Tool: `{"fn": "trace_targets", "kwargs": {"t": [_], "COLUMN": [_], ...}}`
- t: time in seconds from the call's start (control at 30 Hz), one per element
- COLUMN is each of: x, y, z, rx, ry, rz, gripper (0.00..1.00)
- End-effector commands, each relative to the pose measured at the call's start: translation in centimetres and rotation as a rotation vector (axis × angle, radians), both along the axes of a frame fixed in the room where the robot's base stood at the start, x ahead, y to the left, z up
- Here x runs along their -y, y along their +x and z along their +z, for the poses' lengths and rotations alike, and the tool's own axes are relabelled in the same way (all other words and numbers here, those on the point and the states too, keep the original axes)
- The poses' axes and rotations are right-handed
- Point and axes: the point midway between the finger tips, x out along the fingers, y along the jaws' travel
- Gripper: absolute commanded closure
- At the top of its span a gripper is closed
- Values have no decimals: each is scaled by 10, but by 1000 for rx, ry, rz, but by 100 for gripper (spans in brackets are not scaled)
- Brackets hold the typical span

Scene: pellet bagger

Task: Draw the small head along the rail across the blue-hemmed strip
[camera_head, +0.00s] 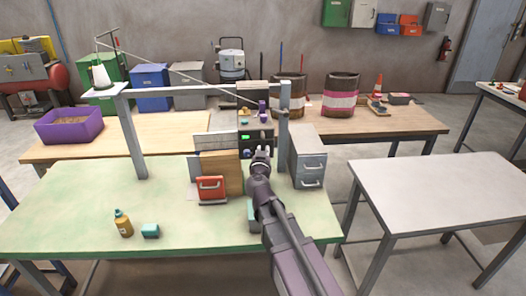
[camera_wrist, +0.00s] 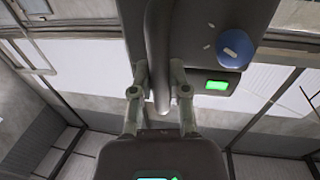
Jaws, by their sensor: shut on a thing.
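The small head (camera_head: 256,137) is a dark box with a green light, under the right end of the pale rail (camera_head: 200,90) above the green table. In the wrist view its dark body (camera_wrist: 205,25) carries a green light (camera_wrist: 216,87) and a blue knob (camera_wrist: 236,48). My gripper (camera_head: 261,154) is at the head's lower front. In the wrist view my gripper (camera_wrist: 160,92) is shut on the head's dark handle (camera_wrist: 160,50), one finger on each side. A pale panel (camera_head: 215,143) stands left of the head; I cannot make out a blue hem on it.
A tan box (camera_head: 222,172) and red box (camera_head: 211,190) stand below and left of the head; a grey drawer cabinet (camera_head: 309,165) stands close right. A rail post (camera_head: 136,145) stands left.

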Motion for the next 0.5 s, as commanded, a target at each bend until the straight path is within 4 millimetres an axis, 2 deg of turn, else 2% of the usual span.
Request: {"fn": "trace_targets", "kwargs": {"t": [0.03, 0.27, 0.3, 0.37, 0.5], "x": [10, 4, 3, 1, -5], "y": [1, 1, 1, 0, -1], "z": [1, 1, 1, 1, 0], "rx": [1, 1, 1, 1, 1], "ry": [-3, -4, -4, -4, -3], "rz": [-30, -23, -22, -19, -11], "gripper": [100, 100, 63, 46, 43]}}
